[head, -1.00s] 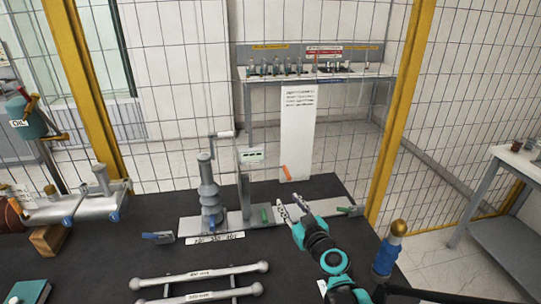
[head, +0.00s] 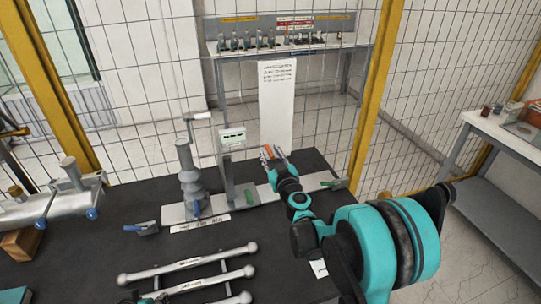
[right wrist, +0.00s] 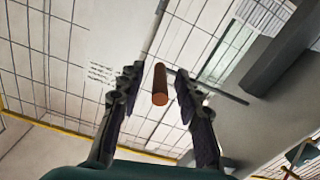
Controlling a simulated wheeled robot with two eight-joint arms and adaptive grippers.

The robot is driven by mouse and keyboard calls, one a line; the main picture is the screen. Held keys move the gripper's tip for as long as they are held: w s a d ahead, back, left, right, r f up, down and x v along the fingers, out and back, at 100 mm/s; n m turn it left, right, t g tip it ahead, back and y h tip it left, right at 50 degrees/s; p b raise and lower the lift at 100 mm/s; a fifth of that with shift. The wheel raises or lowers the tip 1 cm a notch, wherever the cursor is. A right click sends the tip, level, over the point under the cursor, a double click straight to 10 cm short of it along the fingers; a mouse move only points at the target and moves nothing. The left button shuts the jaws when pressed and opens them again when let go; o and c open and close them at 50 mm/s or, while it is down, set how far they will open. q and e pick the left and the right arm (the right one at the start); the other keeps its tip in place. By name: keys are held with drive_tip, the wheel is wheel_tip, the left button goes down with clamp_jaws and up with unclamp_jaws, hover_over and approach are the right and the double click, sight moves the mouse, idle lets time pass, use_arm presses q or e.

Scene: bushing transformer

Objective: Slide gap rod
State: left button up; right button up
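The test stand has a pale base plate (head: 178,214) on the dark table, with a grey ribbed post (head: 190,178) and a taller upright carrying a small display (head: 233,137). An orange rod handle (head: 268,150) shows just beyond the upright, to its right. My right gripper (head: 272,154) is at this handle. In the right wrist view the fingers are open, with the orange-brown handle (right wrist: 160,84) between them and gaps on both sides. A thin dark bar runs right behind it. A dark and teal piece at the bottom edge of the head view may be my left gripper, mostly cut off.
A wire fence with yellow posts (head: 375,95) stands behind the table.

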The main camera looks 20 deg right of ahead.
clamp_jaws()
drive_tip(key=d, duration=0.5)
drive_tip(key=shift+w+d, duration=0.1)
drive_tip(key=shift+d, duration=0.15)
unclamp_jaws()
drive_tip(key=s, duration=1.2)
drive_tip(key=shift+d, duration=0.2)
